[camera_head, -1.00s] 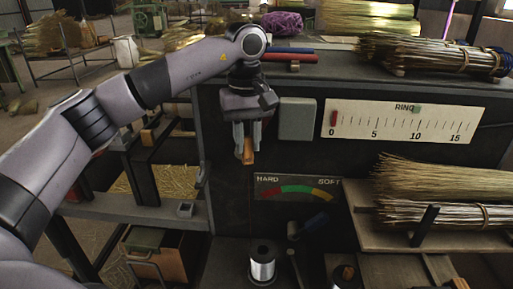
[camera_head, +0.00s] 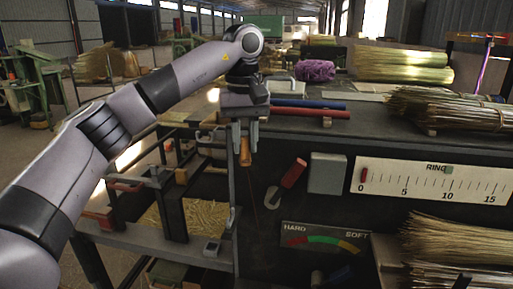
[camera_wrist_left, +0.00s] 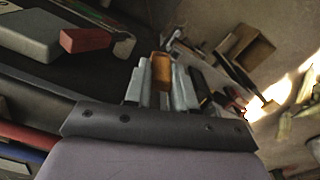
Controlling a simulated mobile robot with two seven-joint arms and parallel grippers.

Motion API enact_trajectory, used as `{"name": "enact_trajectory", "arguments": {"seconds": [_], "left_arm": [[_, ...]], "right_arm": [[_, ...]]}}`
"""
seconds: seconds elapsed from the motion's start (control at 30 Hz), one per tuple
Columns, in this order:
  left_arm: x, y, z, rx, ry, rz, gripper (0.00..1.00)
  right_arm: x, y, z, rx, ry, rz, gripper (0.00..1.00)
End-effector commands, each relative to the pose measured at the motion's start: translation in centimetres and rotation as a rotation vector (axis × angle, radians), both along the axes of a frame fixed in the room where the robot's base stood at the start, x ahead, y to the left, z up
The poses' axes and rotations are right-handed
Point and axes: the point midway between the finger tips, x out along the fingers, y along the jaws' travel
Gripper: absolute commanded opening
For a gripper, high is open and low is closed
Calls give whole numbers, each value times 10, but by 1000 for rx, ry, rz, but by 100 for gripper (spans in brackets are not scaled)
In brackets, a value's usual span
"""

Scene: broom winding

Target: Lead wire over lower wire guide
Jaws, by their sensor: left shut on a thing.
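My left gripper (camera_head: 243,140) points down in front of the dark machine panel (camera_head: 270,165). Its fingers are shut on a small orange-brown wooden piece (camera_head: 245,154). The left wrist view also shows the wooden piece (camera_wrist_left: 162,72) between the grey fingers (camera_wrist_left: 160,88). I cannot tell which part is the lower wire guide. A lever with a red handle (camera_head: 294,173) and a grey hooked end (camera_head: 272,198) sits on the panel, right of the gripper and apart from it. My right gripper is not in view.
A grey box (camera_head: 327,174) and a ring scale (camera_head: 430,186) are on the panel, above a hard-soft gauge (camera_head: 322,239). Red and blue rods (camera_head: 310,111) lie on the machine top. An open frame with a straw-filled tray (camera_head: 192,218) stands left of the panel.

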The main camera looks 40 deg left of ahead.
Motion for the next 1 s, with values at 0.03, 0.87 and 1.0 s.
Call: {"name": "enact_trajectory", "arguments": {"seconds": [0.03,0.87,1.0], "left_arm": [[-2,9,-1,0,0,6,8],[-20,106,-22,1,5,0,8],[-19,106,-42,1,4,0,8]], "right_arm": [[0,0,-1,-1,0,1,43],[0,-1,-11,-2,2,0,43],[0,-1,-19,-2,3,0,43]]}}
